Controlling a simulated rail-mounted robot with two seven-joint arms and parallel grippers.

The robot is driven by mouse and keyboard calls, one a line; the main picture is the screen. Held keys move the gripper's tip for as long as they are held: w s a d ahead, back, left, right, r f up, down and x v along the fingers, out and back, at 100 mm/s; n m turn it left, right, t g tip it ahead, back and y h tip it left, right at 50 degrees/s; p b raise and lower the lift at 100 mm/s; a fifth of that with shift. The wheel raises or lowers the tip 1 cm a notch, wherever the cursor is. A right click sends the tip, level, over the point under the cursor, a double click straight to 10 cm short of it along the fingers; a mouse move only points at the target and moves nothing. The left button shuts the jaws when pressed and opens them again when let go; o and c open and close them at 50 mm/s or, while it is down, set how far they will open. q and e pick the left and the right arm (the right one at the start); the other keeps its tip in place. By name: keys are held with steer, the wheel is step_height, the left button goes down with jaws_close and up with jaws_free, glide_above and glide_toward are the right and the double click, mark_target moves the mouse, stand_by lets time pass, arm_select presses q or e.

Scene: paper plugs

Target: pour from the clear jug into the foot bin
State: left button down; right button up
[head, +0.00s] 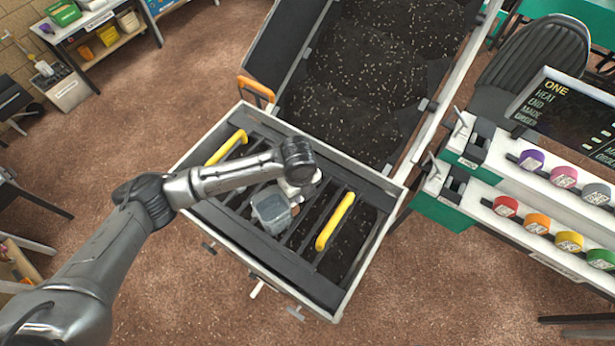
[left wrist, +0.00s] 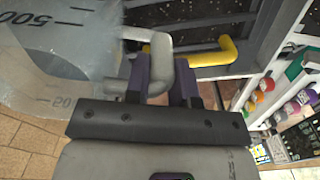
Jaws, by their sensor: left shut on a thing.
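The clear jug (head: 271,210) hangs over the foot bin in the head view, with its bottom apart from or on the bars; I cannot tell which. In the left wrist view the jug (left wrist: 55,60) fills the upper left and shows printed 500 marks. My left gripper (left wrist: 165,85) is shut on its grey handle (left wrist: 184,75); in the head view my arm mostly hides this gripper. The jug's contents and exact tilt are unclear. The foot bin (head: 362,258) is a white-framed box with dark bars and dark bits inside. My right gripper is out of view.
Two yellow handles (head: 336,221) rise from the bin's bars. A dark soil-filled chute (head: 375,70) slopes up behind it, with an orange handle (head: 256,88) at the corner. A bench with coloured knobs (head: 535,222) stands right. Brown floor (head: 160,290) is open at lower left.

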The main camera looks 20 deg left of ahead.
arm_select(q)
steer(key=w+m+b, duration=0.1)
steer(key=m, duration=0.1)
steer(key=w+f+m+h+b, duration=0.1)
steer(key=m+b, duration=0.1)
steer(key=w+f+m+b, duration=0.1)
steer(key=w+m, duration=0.1)
steer(key=m, duration=0.1)
steer(key=shift+d+t+b, duration=0.3)
steer(key=shift+d+t, duration=0.05)
steer(key=shift+t, duration=0.05)
stand_by(0.7)
steer(key=shift+h, duration=0.3)
steer(key=shift+w+r, duration=0.1)
steer(key=shift+r, duration=0.2)
steer(key=shift+r, duration=0.1)
steer(key=shift+r+h, duration=0.15)
steer(key=shift+h, duration=0.25)
